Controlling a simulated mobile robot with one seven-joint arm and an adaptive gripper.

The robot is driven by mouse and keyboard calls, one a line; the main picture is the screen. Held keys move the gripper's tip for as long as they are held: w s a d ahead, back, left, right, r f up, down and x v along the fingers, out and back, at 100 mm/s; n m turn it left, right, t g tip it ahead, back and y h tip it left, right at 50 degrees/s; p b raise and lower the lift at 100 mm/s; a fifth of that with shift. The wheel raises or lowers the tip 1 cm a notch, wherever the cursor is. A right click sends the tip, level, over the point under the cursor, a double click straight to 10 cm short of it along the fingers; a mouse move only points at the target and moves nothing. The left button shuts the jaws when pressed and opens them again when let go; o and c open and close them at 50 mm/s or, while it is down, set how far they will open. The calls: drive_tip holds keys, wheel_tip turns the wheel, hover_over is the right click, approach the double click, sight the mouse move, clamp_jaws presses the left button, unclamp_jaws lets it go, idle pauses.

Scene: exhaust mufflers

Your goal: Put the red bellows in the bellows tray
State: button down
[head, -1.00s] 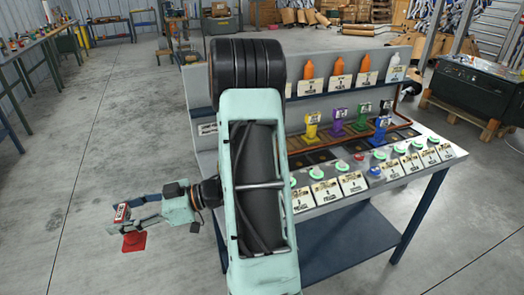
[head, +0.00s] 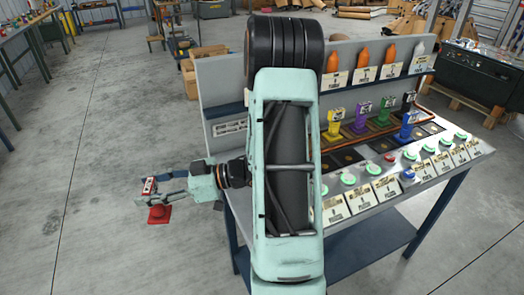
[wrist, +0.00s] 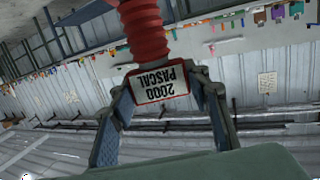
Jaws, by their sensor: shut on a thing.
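The red bellows (head: 159,213) hangs in the air left of the bench in the head view, over bare floor. It is ribbed, and in the wrist view the bellows (wrist: 145,30) carries a red-edged label reading "2000 PASCAL". My gripper (head: 150,187) is shut on the label end of the bellows. In the wrist view, the fingers of my gripper (wrist: 165,88) stand on both sides of the label block. I cannot tell which part of the bench is the bellows tray; my arm hides part of the bench.
The grey workbench (head: 345,222) stands to the right, with several lit green buttons and label cards at its front edge. Yellow (head: 336,122), purple (head: 362,116), green and blue labelled pieces stand behind them. Orange bottles (head: 362,55) line the shelf.

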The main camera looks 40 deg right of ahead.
drive_tip(key=shift+w+d, duration=0.1)
drive_tip(key=shift+w, duration=0.3)
drive_tip(key=s+d+r+m+t+h+p, duration=0.15)
drive_tip(key=s+d+r+m+h, duration=0.4)
drive_tip(key=d, duration=0.65)
drive_tip(key=s+d+r+m+t+h+b, duration=0.1)
drive_tip(key=s+d+r+m+t+h, duration=0.25)
drive_tip(key=d+h, duration=0.55)
drive_tip(key=s+d+r+m+t+h+p, duration=0.1)
drive_tip(key=s+d+r+m+h, duration=0.35)
drive_tip(key=d, duration=0.95)
drive_tip(key=w+d+f+b, duration=0.5)
drive_tip(key=w+f+b, duration=0.7)
drive_tip(key=shift+d+f+m+y, duration=0.2)
drive_tip(key=shift+f+m+y, duration=0.2)
drive_tip(key=shift+m, duration=0.05)
